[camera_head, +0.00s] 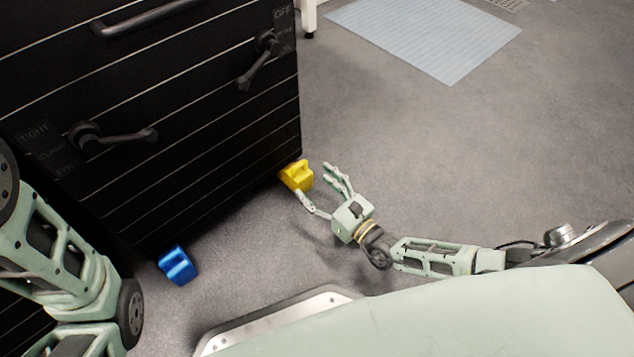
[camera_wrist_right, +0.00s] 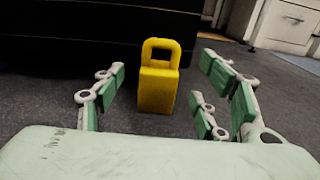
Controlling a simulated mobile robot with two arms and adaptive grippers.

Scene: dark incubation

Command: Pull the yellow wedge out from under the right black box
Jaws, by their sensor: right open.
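The yellow wedge (camera_head: 299,176) sits on the floor at the bottom right corner of the black box (camera_head: 200,120). In the right wrist view the wedge (camera_wrist_right: 158,88) stands upright, with its looped handle on top and the dark box face behind it. My right gripper (camera_head: 322,188) is open close to the wedge, with its fingers spread. In the wrist view the fingers stand to the left and right of the wedge, apart from it. How far the wedge reaches under the box is hidden. My left arm shows at the left edge, but its gripper is out of view.
A blue wedge (camera_head: 178,265) sits at the box's other bottom corner. The box front carries dark lever handles (camera_head: 258,62). A light blue floor mat (camera_head: 423,36) lies at the back. The grey floor right of the box is clear.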

